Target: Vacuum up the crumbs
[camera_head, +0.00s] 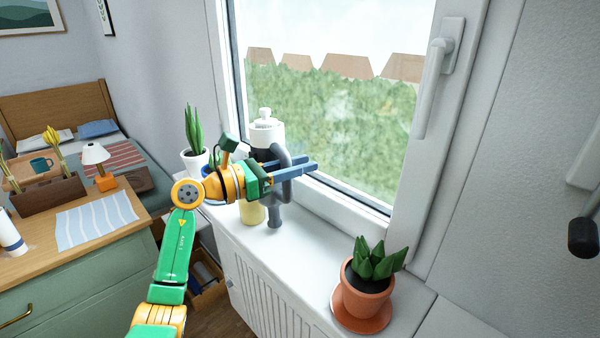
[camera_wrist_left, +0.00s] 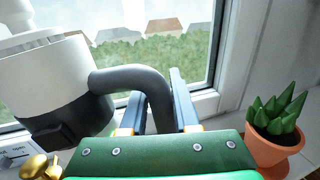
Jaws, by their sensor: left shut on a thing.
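A handheld vacuum (camera_head: 266,133) with a white top, dark body and grey handle is upright over the windowsill (camera_head: 310,250). In the left wrist view, its white and black body (camera_wrist_left: 60,85) fills the left side. My left gripper (camera_head: 311,167) is shut on the curved grey handle (camera_wrist_left: 135,78), which passes between its blue fingers. The vacuum's lower end is close to the sill; I cannot tell whether it touches. My gripper and wrist hide part of its body. I can make out no crumbs. My right gripper is not in view.
A potted succulent (camera_head: 368,280) stands on the sill at right, and a white-potted plant (camera_head: 194,150) at far left. The window pane and frame (camera_head: 385,225) are close behind. A wooden-topped dresser (camera_head: 75,262) with a lamp (camera_head: 98,160) and striped cloth (camera_head: 97,218) stands at left.

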